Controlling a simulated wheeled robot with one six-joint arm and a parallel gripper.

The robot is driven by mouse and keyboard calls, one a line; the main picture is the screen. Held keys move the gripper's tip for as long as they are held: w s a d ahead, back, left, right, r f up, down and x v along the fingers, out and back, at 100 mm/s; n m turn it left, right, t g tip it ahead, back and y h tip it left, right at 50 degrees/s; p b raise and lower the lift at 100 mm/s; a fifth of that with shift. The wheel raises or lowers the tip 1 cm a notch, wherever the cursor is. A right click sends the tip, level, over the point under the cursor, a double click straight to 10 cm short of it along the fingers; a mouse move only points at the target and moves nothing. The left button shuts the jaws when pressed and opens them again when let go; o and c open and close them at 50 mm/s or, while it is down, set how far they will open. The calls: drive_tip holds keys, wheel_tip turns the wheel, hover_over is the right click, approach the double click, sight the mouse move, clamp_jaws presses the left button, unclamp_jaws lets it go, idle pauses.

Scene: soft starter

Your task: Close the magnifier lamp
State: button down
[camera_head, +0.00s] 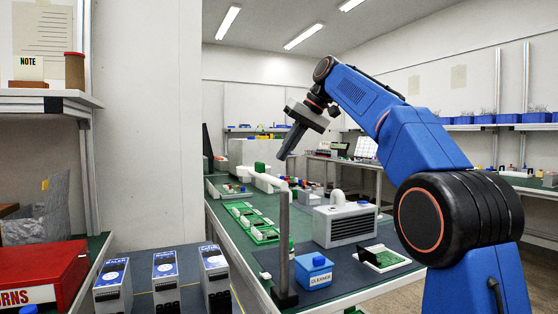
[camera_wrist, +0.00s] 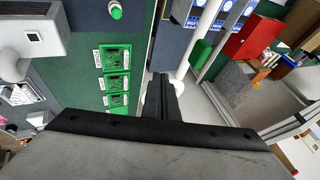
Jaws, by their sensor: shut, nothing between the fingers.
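The magnifier lamp appears to be the upright grey post (camera_head: 284,235) on a dark base at the bench's near edge, with a white arm (camera_head: 268,183) reaching back from its top. A green block (camera_head: 260,168) sits on that arm. In the wrist view I see the white arm (camera_wrist: 207,20), the green block (camera_wrist: 201,53) and pale rounded parts (camera_wrist: 150,102) partly hidden behind my fingers. My gripper (camera_head: 283,156) is shut and empty, pointing down above the bench, close to the arm in the picture. It also shows in the wrist view (camera_wrist: 163,77). I cannot tell whether it touches the lamp.
Green circuit boards (camera_head: 252,222) lie on the bench left of the post. A grey vented fume unit (camera_head: 345,224) and a blue cleaner bottle (camera_head: 313,271) stand to its right. Several boxed units (camera_head: 166,283) stand at front left, near a red box (camera_head: 45,270).

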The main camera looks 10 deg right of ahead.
drive_tip(key=v, duration=0.6)
drive_tip(key=shift+d+r, duration=0.25)
drive_tip(key=shift+r, duration=0.05)
drive_tip(key=s+d+f+m+h, duration=0.1)
drive_tip(key=s+d+f, duration=0.3)
drive_tip(key=s+f, duration=1)
drive_tip(key=s+d+f+m+t+h, duration=0.1)
drive_tip(key=s+d+f+h, duration=0.2)
drive_tip(key=s+f, duration=1.1)
drive_tip(key=s+d+f+m+h, duration=0.1)
drive_tip(key=s+d+f, duration=0.6)
drive_tip(key=s+f, duration=0.7)
wheel_tip(320, 180, down, 8)
drive_tip(key=shift+d+r+m+t+h, duration=0.2)
drive_tip(key=shift+m+t+h, duration=0.15)
drive_tip(key=shift+h, duration=0.25)
drive_tip(key=shift+s, duration=0.1)
